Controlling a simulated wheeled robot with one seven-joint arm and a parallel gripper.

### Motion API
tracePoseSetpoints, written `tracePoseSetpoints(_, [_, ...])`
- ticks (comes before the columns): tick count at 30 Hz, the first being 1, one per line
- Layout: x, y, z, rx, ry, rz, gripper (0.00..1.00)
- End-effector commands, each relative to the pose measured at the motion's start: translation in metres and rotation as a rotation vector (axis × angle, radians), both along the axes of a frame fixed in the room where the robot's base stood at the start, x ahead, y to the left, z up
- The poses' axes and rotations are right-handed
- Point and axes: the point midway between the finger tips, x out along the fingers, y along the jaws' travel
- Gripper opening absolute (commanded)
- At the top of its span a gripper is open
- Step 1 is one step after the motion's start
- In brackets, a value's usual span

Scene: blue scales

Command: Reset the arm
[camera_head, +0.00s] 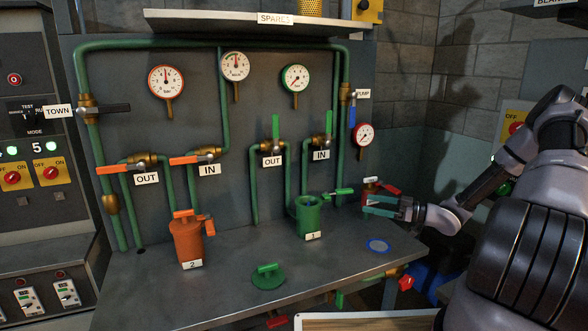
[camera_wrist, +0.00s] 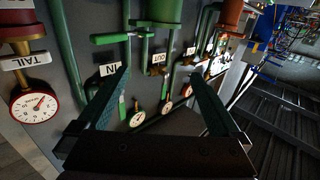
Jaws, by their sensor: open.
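My arm (camera_head: 465,205) reaches in from the right in the head view. My gripper (camera_head: 385,206) is over the right end of the grey bench (camera_head: 215,285), near a small red-handled valve (camera_head: 378,185). In the wrist view the two fingers of my gripper (camera_wrist: 155,95) stand wide apart with nothing between them. Pipes, gauges and label plates show beyond the fingers, and the view is rolled over.
A green canister (camera_head: 308,218) marked 1 and an orange canister (camera_head: 187,240) marked 2 stand on the bench. A green lid (camera_head: 268,277) and a blue ring (camera_head: 377,246) lie in front. Green pipes and gauges line the panel behind. A shelf (camera_head: 250,20) hangs above.

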Motion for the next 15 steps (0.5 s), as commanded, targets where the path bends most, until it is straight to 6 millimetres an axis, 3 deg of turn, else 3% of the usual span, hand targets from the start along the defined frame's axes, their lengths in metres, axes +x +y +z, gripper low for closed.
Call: tracePoseSetpoints(15, [0.033, -0.009, 0.018, -0.194, 0.088, -0.118, 1.0])
